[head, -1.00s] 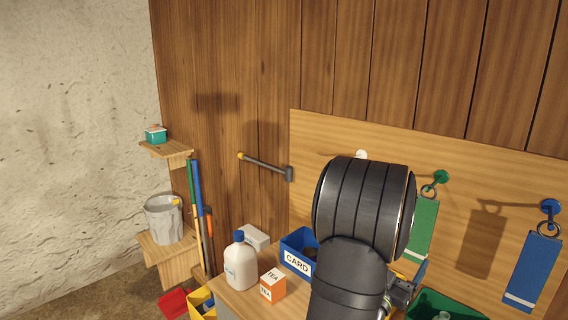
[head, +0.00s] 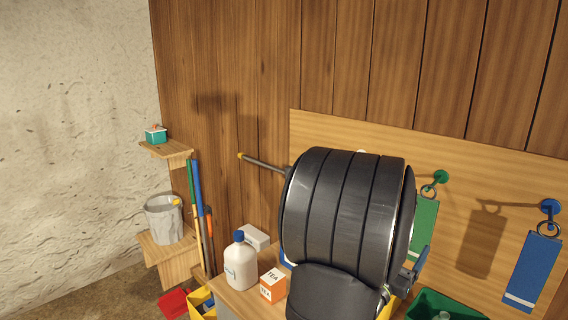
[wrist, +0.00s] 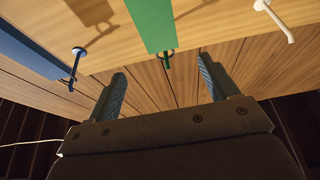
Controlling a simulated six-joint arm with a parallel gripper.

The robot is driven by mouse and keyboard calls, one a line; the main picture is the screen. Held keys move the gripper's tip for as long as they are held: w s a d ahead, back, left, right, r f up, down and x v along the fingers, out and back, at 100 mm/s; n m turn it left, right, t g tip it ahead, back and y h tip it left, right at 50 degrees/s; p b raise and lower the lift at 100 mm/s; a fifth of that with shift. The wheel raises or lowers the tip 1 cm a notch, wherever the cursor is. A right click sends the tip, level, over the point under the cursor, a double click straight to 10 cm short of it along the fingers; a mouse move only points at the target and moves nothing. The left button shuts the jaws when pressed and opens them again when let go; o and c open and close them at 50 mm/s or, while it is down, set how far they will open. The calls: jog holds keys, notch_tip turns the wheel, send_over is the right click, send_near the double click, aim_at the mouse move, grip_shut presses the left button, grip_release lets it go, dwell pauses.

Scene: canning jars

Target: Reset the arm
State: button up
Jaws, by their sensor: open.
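My gripper (wrist: 160,88) shows in the wrist view with its two blue-grey padded fingers spread wide apart and nothing between them. Beyond the fingers, a green strip (wrist: 151,20) hangs from a hook on the wooden board. In the head view, my dark arm links fill the lower middle and hide most of the gripper. Only a small part of the gripper shows at the right of the arm, near the green strip (head: 424,222).
A milk jug (head: 240,265), an orange tea box (head: 272,286) and a white box (head: 256,236) stand on the bench left of my arm. A green bin (head: 450,303) is at lower right. A blue strip (head: 533,270) hangs at right.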

aim_at(418, 233)
jog(key=w+a+f+n+y, duration=0.1)
jog(key=w+f+y, duration=0.1)
jog(key=w+f, duration=0.2)
jog(key=shift+w+y, duration=0.4)
jog(key=shift+w, duration=0.15)
dwell(2.0)
jog(key=s+d+r+m+h, duration=0.1)
jog(key=s+r+h, duration=0.2)
jog(key=s+r, duration=0.15)
jog(key=w+d, duration=0.2)
jog(key=d, duration=0.1)
jog(key=w+d+f, duration=0.1)
jog(key=w+d, duration=0.1)
jog(key=w, duration=0.1)
jog(key=shift+w+d+f, duration=0.1)
jog(key=shift+d+f, duration=0.05)
jog(key=shift+d, duration=0.25)
jog(key=shift+w+d+f, duration=0.15)
jog(key=shift+w+f, duration=0.05)
jog(key=shift+f, duration=0.25)
jog(key=shift+w+d+f, duration=0.15)
jog(key=shift+f, duration=0.3)
jog(key=shift+s+a+f, duration=0.2)
jog(key=shift+s+a, duration=0.3)
